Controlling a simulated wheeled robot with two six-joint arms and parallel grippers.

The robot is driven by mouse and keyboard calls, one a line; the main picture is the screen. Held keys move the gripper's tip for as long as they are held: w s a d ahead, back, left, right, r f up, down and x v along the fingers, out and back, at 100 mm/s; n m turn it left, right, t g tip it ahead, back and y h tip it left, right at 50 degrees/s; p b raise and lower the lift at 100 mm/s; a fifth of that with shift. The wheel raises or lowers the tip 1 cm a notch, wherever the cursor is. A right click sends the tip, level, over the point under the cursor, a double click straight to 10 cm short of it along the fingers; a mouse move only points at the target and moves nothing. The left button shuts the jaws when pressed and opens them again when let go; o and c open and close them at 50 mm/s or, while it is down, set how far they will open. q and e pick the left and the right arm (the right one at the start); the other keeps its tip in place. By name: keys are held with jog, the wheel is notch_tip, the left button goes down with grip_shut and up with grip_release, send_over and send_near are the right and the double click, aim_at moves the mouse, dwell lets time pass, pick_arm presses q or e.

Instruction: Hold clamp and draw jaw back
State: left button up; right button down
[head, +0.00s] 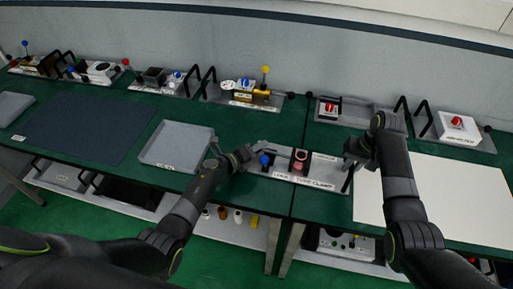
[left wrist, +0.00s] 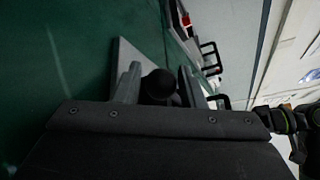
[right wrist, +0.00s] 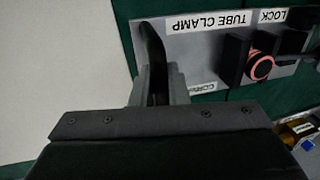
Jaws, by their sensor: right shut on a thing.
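The tube clamp plate (head: 322,183) lies at the front edge of the bench, with "LOCK" and "TUBE CLAMP" labels. A tube with a pink rim (right wrist: 262,68) sits between dark jaw blocks. A blue ball knob (head: 264,160) stands at the plate's left end. My left gripper (head: 250,153) is beside this knob; in the left wrist view its fingers stand apart with a dark round knob (left wrist: 158,86) between them, and contact is unclear. My right gripper (head: 354,158) is shut on the black handle (right wrist: 153,50) at the plate's right end.
A grey tray (head: 178,145) lies left of the clamp and a white sheet (head: 440,195) lies to the right. Other fixtures with knobs and black handles line the back, including a red button box (head: 458,127). A lower shelf (head: 232,229) holds small parts.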

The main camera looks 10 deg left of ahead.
jog(key=shift+s+d+f, duration=0.15)
jog(key=shift+f, duration=0.15)
pick_arm(q)
jog(key=shift+f, duration=0.1)
grip_shut()
jog(key=a, duration=0.5)
jog(key=shift+f, duration=0.1)
pick_arm(e)
jog(key=shift+d, duration=0.15)
pick_arm(q)
grip_release()
jog(key=shift+a, duration=0.1)
jog(key=shift+s, duration=0.1)
